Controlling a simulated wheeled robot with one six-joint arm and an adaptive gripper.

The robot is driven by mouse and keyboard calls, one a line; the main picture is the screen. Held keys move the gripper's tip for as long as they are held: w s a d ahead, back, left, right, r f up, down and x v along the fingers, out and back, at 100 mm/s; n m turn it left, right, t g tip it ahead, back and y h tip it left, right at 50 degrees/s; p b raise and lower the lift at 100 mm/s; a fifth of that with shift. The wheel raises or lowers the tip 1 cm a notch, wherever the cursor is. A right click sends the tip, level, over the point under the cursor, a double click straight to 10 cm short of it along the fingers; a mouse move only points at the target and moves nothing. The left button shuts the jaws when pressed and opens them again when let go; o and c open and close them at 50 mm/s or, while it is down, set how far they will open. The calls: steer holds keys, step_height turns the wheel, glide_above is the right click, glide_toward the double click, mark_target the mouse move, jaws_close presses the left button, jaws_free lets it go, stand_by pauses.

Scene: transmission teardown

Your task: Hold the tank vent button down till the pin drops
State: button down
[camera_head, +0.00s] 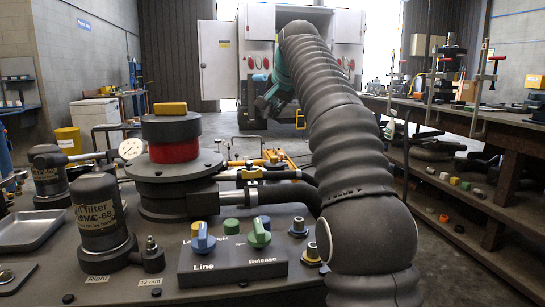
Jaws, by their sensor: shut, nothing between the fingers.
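A dark round unit (178,165) with a red band stands left of centre, with a yellow block (170,108) on its black top. A control box (233,268) in front has a blue knob (203,239) marked Line and a green knob (260,233) marked Release. A small green button (231,226) and a yellow one (196,228) show behind the knobs. No label shows which is the tank vent button, and I cannot make out the pin. My gripper (263,106) is small and dark at the arm's far end, shut and empty, beyond and apart from the box.
Two dark filter canisters (101,215) and a white gauge (131,148) stand at left, near a metal tray (31,230). My sleeved arm crosses the middle right. A workbench (480,117) with clamps and shelves lines the right. An open-backed van (285,66) stands behind.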

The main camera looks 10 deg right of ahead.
steer(key=b, duration=0.1)
glide_above(275, 157)
step_height(275, 157, down, 8)
steer(key=shift+s+r, duration=0.1)
steer(key=shift+r, duration=0.1)
steer(key=shift+f+b, duration=0.6)
steer(key=shift+f, duration=0.2)
stand_by(1.3)
steer(key=shift+f, duration=0.25)
steer(key=shift+f+b, duration=0.5)
steer(key=shift+f, duration=0.1)
stand_by(1.8)
steer(key=shift+r, duration=0.1)
stand_by(0.8)
steer(key=shift+r+p, duration=0.95)
steer(key=shift+p, duration=0.1)
